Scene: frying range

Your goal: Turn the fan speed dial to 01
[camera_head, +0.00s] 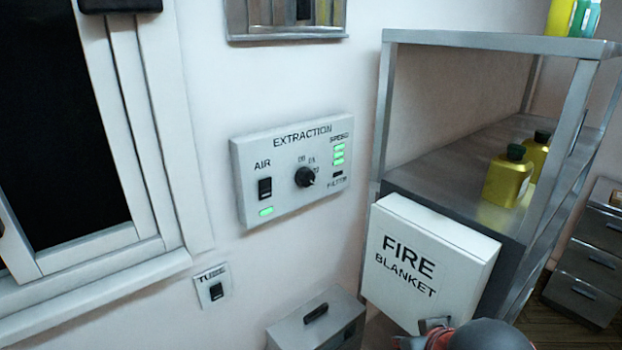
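The fan speed dial (305,177) is a small black round knob on the white EXTRACTION panel (285,208) on the wall. Small marks sit around its top and right side; they look like 00, 01 and 02 but are blurred. The knob's pointer seems to face right, near the 02 mark. Three green SPEED bars (338,154) are lit at the panel's upper right. A dark rounded part with reddish pieces at the bottom right edge seems to be my arm, well below and right of the dial.
The panel also has a black AIR switch (265,188) over a lit green lamp, and a dark FILTER lamp (337,173). A FIRE BLANKET box (425,255) and metal shelf (500,42) with yellow bottles stand right.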

